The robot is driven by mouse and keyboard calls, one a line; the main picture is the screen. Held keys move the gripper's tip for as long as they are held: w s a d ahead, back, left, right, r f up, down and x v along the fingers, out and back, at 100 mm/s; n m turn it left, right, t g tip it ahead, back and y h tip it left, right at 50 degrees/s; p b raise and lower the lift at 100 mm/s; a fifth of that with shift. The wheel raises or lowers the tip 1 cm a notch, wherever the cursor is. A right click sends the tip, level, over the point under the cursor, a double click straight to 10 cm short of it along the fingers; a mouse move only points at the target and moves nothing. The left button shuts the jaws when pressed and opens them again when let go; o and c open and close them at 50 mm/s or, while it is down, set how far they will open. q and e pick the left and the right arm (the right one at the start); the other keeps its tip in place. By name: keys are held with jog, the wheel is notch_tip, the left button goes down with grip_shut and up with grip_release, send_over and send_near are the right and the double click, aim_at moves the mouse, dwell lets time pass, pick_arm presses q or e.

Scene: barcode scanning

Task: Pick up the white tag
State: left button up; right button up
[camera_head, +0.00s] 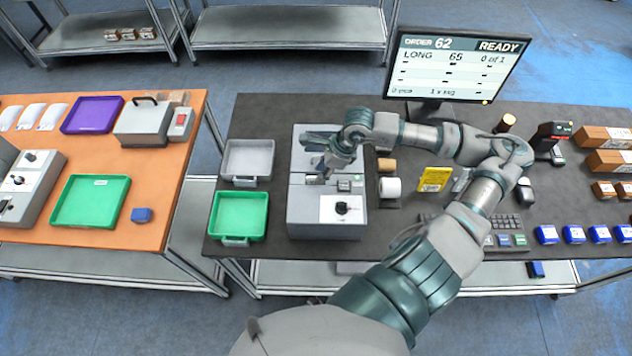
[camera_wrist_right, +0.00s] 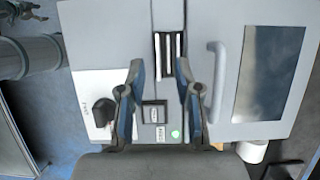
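My right gripper (camera_head: 322,168) is above the grey printer-like machine (camera_head: 325,230) in the head view. In the right wrist view my right gripper (camera_wrist_right: 160,68) points at the dark slot of the same machine (camera_wrist_right: 110,40), its two fingers apart on either side of the slot's near end. A narrow pale piece (camera_wrist_right: 168,48) shows in that slot; it may be the white tag, but I cannot tell for sure. Nothing is seen between the fingertips. In the head view the arm and gripper hide part of the slot area. My left gripper is not in view.
A grey tray (camera_head: 248,160) and a green tray (camera_head: 239,215) stand left of the machine. A white roll (camera_head: 390,187), a yellow card (camera_head: 434,179) and a monitor (camera_head: 458,68) stand to the right. An orange table (camera_head: 150,225) is at the left.

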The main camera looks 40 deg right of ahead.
jog(key=x, duration=0.3)
jog(key=shift+w+a, duration=0.1)
jog(key=shift+a, duration=0.1)
jog(key=c, duration=0.5)
grip_shut()
